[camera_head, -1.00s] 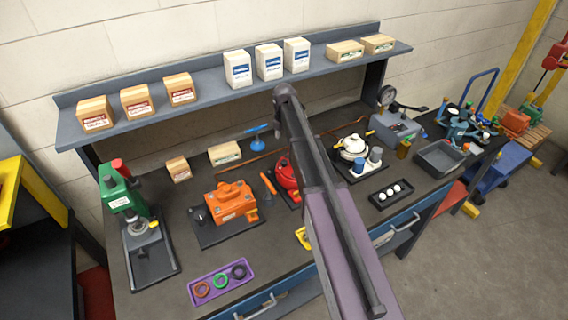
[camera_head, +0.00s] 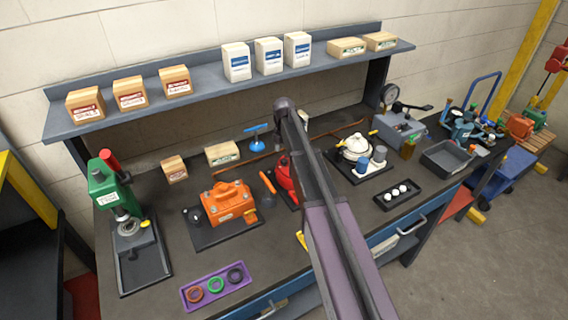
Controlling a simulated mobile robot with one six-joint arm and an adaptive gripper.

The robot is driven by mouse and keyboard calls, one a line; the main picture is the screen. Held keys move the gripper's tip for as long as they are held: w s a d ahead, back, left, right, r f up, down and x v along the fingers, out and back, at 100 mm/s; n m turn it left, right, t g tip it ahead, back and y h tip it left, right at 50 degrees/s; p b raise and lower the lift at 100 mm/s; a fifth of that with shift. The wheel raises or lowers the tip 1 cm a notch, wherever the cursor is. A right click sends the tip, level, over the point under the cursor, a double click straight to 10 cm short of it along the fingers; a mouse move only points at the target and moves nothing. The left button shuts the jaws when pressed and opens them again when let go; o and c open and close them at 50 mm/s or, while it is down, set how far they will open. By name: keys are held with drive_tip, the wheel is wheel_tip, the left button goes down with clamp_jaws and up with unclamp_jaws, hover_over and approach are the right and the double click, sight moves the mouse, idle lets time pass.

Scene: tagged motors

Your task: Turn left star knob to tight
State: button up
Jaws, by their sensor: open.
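I cannot make out a star knob for certain. An orange motor-like unit (camera_head: 229,203) sits on a dark plate on the bench (camera_head: 165,235), with a small dark round part (camera_head: 193,214) at its left that is too small to identify. A red unit (camera_head: 285,178) stands to its right, partly hidden behind my arm. A cream round unit (camera_head: 356,148) with yellow ends sits on another dark plate further right. My arm rises from the bottom right across the middle of the bench. My gripper is not visible.
A green press (camera_head: 112,190) stands at the left. A purple tray (camera_head: 216,288) with rings lies at the front edge. A black tray (camera_head: 398,195), a grey bin (camera_head: 446,157) and a gauge unit (camera_head: 399,130) are at the right. A shelf (camera_head: 206,87) with boxes overhangs the back.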

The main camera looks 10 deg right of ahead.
sight(284, 160)
drive_tip(key=shift+f+b, duration=1.45)
drive_tip(key=shift+f, duration=0.3)
clamp_jaws()
